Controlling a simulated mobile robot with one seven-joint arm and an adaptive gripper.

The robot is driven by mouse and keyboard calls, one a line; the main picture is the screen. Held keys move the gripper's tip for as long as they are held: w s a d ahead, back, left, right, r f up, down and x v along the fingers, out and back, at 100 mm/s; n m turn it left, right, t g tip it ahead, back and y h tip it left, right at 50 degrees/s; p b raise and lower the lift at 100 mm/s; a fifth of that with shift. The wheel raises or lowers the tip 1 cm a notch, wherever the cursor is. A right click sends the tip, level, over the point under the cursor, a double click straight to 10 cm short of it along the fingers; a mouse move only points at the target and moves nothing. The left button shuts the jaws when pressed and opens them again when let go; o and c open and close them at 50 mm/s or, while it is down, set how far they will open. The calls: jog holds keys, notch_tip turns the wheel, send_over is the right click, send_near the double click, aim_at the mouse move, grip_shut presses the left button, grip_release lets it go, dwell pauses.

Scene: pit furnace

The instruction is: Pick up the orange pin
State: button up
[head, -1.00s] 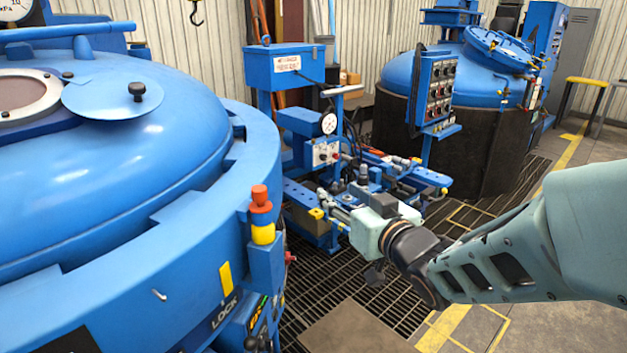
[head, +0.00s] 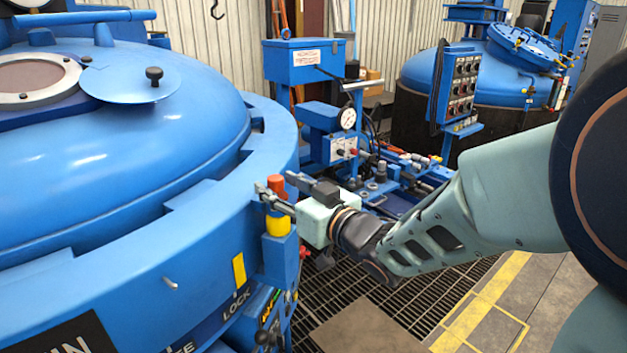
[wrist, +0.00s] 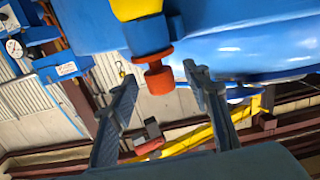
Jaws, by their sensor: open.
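The orange pin (head: 276,182) stands upright on a yellow collar (head: 278,225) on a blue bracket at the rim of the near furnace. My gripper (head: 273,186) is open at the pin, reaching in from the right. In the head view one finger crosses in front of the pin and the other shows behind it. In the wrist view the picture is turned over, and the pin's orange head (wrist: 158,76) appears between the two fingertips (wrist: 160,73). The fingers look apart from the pin; exact depth is hard to tell.
The large blue furnace lid (head: 120,150) and its raised rim fill the left, close to my gripper. A valve stand with a gauge (head: 347,118) is behind my wrist. A control panel (head: 462,85) and second furnace stand farther back. Floor grating lies below.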

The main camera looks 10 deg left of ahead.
jog(key=shift+x, duration=0.85)
jog(key=shift+c, duration=0.4)
grip_shut()
jog(key=shift+r, duration=0.1)
jog(key=shift+r, duration=0.1)
